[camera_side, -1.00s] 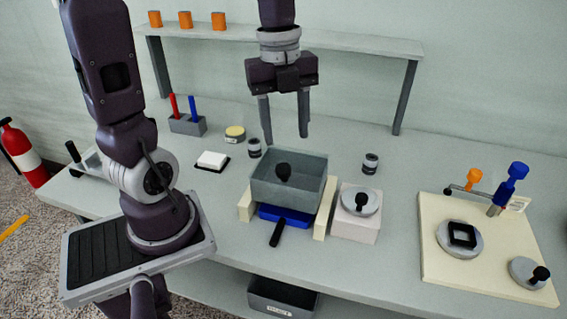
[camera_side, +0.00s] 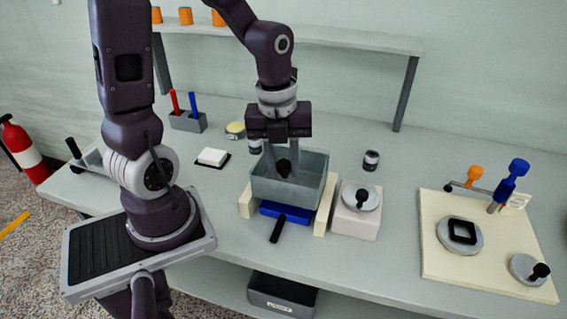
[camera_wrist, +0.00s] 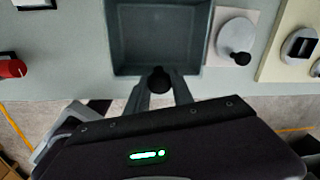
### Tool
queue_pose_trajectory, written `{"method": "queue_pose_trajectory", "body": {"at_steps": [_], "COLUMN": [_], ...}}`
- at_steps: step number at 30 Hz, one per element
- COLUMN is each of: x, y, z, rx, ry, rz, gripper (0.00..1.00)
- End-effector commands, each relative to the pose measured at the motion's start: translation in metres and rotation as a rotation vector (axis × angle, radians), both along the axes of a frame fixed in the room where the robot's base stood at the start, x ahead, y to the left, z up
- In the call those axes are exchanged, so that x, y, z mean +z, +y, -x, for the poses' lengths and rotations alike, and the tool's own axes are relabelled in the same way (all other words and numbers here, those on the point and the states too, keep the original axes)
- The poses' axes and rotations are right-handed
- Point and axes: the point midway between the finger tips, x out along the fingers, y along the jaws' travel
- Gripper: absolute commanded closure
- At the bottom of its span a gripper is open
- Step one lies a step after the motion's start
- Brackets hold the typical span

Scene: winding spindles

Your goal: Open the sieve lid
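A grey square box (camera_side: 288,189), seemingly the sieve, sits on two cream supports. A black knob (camera_side: 283,168) stands by its front side and shows at the near edge of the box in the wrist view (camera_wrist: 158,80). I cannot tell a separate lid surface under the knob. My gripper (camera_side: 281,155) is over the box, pointing down, its fingers apart. In the wrist view the fingers (camera_wrist: 166,88) lie around the knob's picture position; I cannot tell whether they touch it. The fingertips are partly hidden.
A blue tray (camera_side: 286,212) with a black handle lies under the box. A pale block (camera_side: 355,223) bearing a grey disc with a black knob (camera_side: 362,197) stands close on the right. A dark jar (camera_side: 371,160) is behind it. A cream board (camera_side: 490,250) with fixtures is farther right.

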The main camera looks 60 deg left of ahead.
Motion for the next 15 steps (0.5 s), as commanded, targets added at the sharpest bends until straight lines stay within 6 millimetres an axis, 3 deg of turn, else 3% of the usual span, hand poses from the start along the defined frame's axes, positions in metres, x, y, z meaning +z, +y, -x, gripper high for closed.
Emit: {"method": "queue_pose_trajectory", "body": {"at_steps": [1,4,15], "x": [0.0001,0.0002,0.0003], "y": [0.0001,0.0000,0.0001], "z": [0.0000,-0.0001,-0.0002], "rx": [0.000,0.000,0.001], "ry": [0.000,0.000,0.000], "rz": [0.000,0.000,0.000], "gripper": [0.83,1.00,1.00]}}
